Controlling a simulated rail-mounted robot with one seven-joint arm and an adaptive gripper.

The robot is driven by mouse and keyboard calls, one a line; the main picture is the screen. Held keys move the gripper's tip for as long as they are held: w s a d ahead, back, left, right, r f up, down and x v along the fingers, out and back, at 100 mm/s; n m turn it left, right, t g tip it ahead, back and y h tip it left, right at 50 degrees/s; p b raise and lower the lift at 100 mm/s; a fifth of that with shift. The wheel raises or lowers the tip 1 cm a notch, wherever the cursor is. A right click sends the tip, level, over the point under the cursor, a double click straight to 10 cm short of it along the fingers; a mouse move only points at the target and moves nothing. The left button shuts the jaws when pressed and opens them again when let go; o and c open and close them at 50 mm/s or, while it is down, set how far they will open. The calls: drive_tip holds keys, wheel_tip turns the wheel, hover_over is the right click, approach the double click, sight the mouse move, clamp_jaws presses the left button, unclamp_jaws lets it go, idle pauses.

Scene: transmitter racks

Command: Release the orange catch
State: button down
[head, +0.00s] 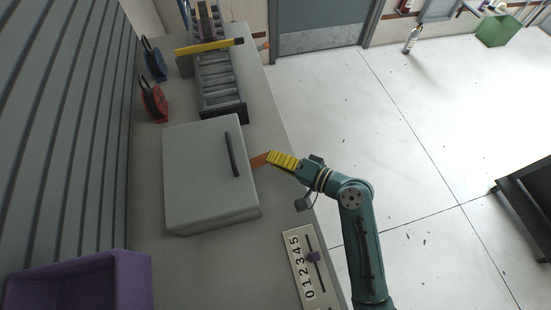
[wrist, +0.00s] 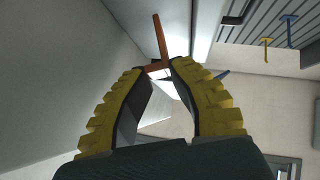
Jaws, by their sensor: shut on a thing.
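The orange catch (head: 259,160) sticks out from the right side of a grey box (head: 200,180) with a dark handle (head: 232,154) on its top. My gripper (head: 270,158), with yellow ribbed fingers, reaches it from the right. In the wrist view the orange catch (wrist: 161,38) runs up and away from the fingertips. My gripper (wrist: 157,68) is shut on its near end there. The fingertips hide part of that end, and how the catch joins the box is not clear.
The box stands on a grey bench (head: 190,258). A numbered slider panel (head: 305,268) lies in front, and a purple bin (head: 85,282) is at the lower left. Red (head: 154,104) and blue (head: 154,66) padlock-shaped things and a roller track (head: 220,85) are behind. Open floor lies right.

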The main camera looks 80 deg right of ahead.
drive_tip(key=shift+a+f, duration=0.1)
drive_tip(key=shift+f, duration=0.3)
drive_tip(key=c, duration=1.1)
unclamp_jaws()
drive_tip(key=shift+o, duration=0.5)
drive_tip(key=shift+r, duration=0.15)
drive_tip(key=v, duration=1.2)
